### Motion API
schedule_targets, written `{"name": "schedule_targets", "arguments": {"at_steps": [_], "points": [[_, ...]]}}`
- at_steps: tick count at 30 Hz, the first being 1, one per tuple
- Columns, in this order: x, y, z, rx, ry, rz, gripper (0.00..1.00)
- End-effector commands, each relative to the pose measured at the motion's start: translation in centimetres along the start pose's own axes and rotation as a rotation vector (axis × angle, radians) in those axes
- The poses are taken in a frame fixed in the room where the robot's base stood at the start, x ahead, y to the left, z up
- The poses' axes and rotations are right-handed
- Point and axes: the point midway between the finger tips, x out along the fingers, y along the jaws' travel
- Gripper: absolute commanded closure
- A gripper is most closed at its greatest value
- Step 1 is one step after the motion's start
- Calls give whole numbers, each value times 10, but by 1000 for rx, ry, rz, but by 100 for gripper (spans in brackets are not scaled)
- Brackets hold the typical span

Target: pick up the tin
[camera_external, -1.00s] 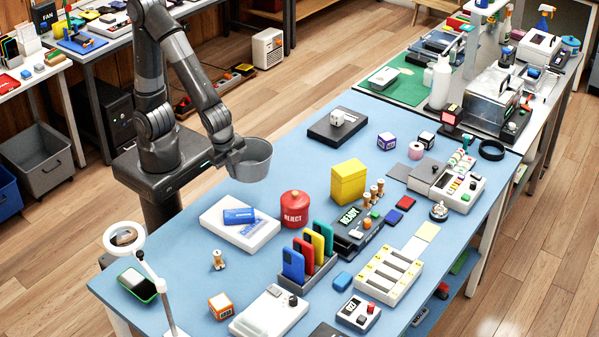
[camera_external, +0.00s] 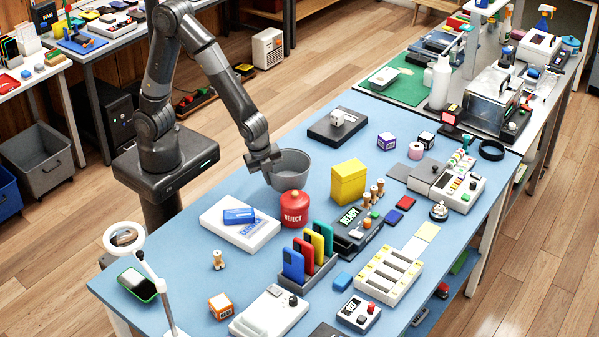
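A grey, open-topped round tin (camera_external: 290,165) is at the left side of the blue table, just behind a red lidded can (camera_external: 294,210) labelled REJECT. My gripper (camera_external: 268,162) is at the tin's left wall and appears shut on it. The fingertips are small and partly hidden by the tin and the gripper body. The tin looks upright. Its lower edge is partly covered by the red can, and I cannot tell its exact height above the table.
A white box (camera_external: 262,236) with a blue item lies left of the red can. A yellow box (camera_external: 348,183) stands to the right. A rack of coloured phones (camera_external: 316,255) is in front. Clear blue tabletop (camera_external: 305,143) lies behind the tin.

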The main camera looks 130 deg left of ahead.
Motion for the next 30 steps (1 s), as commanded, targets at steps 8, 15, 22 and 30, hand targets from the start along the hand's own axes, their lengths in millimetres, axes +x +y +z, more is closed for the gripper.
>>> {"name": "schedule_targets", "arguments": {"at_steps": [8,15,22,30], "points": [[28,2,2,3,-3,3,100],[44,5,2,0,-1,0,100],[44,5,2,0,0,0,100],[46,5,2,0,0,0,83]]}}
